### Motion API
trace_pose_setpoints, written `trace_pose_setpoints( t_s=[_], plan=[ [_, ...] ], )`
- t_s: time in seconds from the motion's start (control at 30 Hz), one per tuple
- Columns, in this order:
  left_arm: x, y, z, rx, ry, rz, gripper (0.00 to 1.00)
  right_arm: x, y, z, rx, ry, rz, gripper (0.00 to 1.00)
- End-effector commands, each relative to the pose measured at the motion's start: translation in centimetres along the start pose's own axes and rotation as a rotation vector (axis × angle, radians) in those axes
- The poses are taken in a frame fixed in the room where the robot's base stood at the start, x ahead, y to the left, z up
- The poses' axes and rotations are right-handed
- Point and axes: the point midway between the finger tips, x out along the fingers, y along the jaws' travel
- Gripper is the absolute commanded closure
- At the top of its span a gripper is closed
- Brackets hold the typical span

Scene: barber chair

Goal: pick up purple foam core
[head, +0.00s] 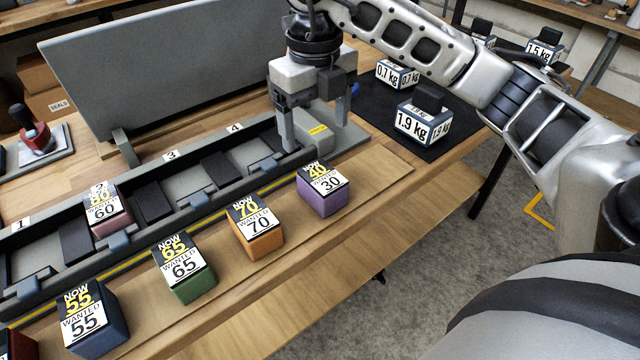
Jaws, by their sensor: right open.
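The purple foam core (323,201) is a small block at the right end of a row on the front wooden strip. Its top label reads NOW 40, WANTED 30. My right gripper (315,145) is open and points down, above and just behind the purple core as seen here. Its fingers are apart with no block between them, and it does not visibly touch the core. My left gripper is not in view.
Orange (257,242), green (190,284) and navy (95,330) blocks line the strip. A mauve block (107,219) sits in the grey slotted fixture (190,182) behind. A grey panel (190,70) stands at the back. Weight blocks (424,124) sit on a black mat.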

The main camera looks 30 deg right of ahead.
Motion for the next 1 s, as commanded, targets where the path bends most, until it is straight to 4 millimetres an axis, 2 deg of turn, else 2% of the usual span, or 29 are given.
trace_pose_setpoints(
  t_s=[0.03, 0.1, 0.3, 0.57, 0.8, 1.0],
  plan=[
    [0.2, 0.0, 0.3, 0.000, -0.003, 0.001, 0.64, 1.6, 0.1, -0.1, -0.002, 0.007, 0.004, 0.20],
    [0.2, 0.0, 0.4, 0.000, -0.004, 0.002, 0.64, 3.1, 0.1, -0.1, -0.003, 0.007, 0.005, 0.20],
    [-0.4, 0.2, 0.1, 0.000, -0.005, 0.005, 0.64, 6.5, 0.1, -0.1, -0.002, 0.003, 0.005, 0.20],
    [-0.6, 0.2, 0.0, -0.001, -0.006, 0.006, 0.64, 8.4, 0.0, -0.2, -0.004, 0.002, 0.004, 0.20],
    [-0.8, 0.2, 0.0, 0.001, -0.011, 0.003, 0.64, 11.8, -0.6, -1.0, -0.005, 0.004, 0.005, 0.20],
    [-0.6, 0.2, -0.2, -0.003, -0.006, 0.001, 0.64, 13.1, -0.6, -0.9, -0.005, -0.001, 0.006, 0.20]
  ],
)
